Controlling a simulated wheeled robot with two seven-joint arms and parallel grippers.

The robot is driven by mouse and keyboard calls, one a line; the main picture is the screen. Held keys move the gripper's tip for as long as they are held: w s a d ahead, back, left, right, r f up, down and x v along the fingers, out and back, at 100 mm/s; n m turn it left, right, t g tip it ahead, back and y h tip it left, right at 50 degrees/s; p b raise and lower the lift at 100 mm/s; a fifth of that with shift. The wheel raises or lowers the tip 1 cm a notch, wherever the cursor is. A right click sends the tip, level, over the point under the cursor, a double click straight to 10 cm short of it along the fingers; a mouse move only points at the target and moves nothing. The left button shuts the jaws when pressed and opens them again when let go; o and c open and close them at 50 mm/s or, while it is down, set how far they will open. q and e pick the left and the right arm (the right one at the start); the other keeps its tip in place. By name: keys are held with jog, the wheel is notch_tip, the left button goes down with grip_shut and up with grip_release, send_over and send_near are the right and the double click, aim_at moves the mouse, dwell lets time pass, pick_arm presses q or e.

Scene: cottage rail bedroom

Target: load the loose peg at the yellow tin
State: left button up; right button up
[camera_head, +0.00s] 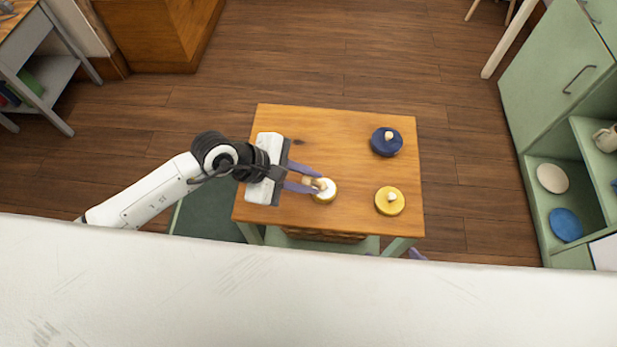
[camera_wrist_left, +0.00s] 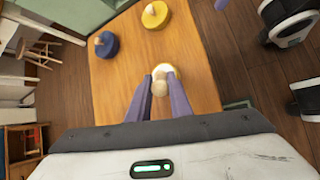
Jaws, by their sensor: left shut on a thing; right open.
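My left gripper (camera_head: 312,180) is shut on a pale wooden peg (camera_wrist_left: 159,84) at a white-topped tin (camera_head: 327,195). Whether the peg touches this tin is unclear. The tin shows partly behind the peg in the left wrist view (camera_wrist_left: 165,67). A yellow tin (camera_head: 380,207) with a pale peg or knob (camera_head: 391,197) on top stands to its right. A blue tin (camera_head: 378,146) with a similar pale piece (camera_head: 389,135) stands farther back. Only purple fingertips of my right gripper (camera_head: 415,254) show at the table's near right; the rest is hidden.
All the tins stand on a small wooden table (camera_head: 340,125) with clear wood between them. A green cabinet (camera_head: 555,90) with plates and a mug is at the right. A grey shelf unit (camera_head: 50,70) is at the far left.

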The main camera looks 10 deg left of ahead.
pick_arm(q)
jog(key=shift+r+p, duration=2.4)
jog(key=shift+r, duration=1.05)
